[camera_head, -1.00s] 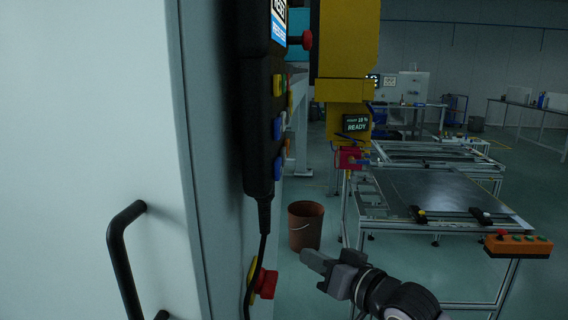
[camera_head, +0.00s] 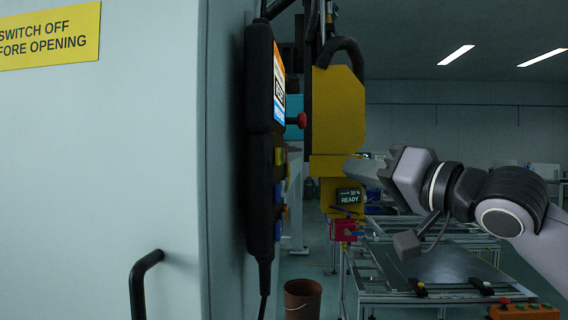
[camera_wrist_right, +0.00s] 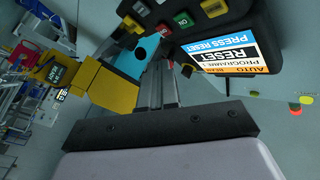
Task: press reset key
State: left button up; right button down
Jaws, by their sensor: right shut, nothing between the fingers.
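A black control pendant (camera_head: 260,150) hangs on the side of the pale cabinet, seen nearly edge-on in the head view. Its lit screen (camera_wrist_right: 238,50) reads RESET and PRESS RESET in the right wrist view. I cannot read which key is labelled reset. My left gripper is not in view.
A red mushroom button (camera_head: 298,120) sticks out from the pendant's side. A yellow machine (camera_head: 338,110) stands behind my right gripper. The cabinet has a black handle (camera_head: 140,285). A brown bucket (camera_head: 302,298) stands on the floor. A cable hangs below the pendant.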

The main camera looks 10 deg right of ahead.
aim_at(279, 156)
jog(key=shift+s+d+r, duration=0.2)
jog(key=shift+s+r, duration=0.2)
jog(key=shift+r, duration=0.15)
jog(key=shift+s+d+r, duration=0.15)
jog(key=shift+s+r, duration=0.25)
jog(key=shift+r, duration=0.1)
jog(key=shift+a, duration=0.1)
jog(key=w+a, duration=0.2)
jog(key=a, duration=0.6)
jog(key=shift+w+a, duration=0.15)
jog(key=shift+w, duration=0.1)
jog(key=shift+a, duration=0.1)
dwell(1.3)
jog(key=shift+w+a+m, duration=0.1)
jog(key=shift+a+m, duration=0.2)
jog(key=shift+w+a, duration=0.15)
jog(key=shift+a, duration=0.25)
dwell(0.6)
dwell(0.3)
jog(key=shift+s+d, duration=0.25)
jog(key=shift+d, duration=0.55)
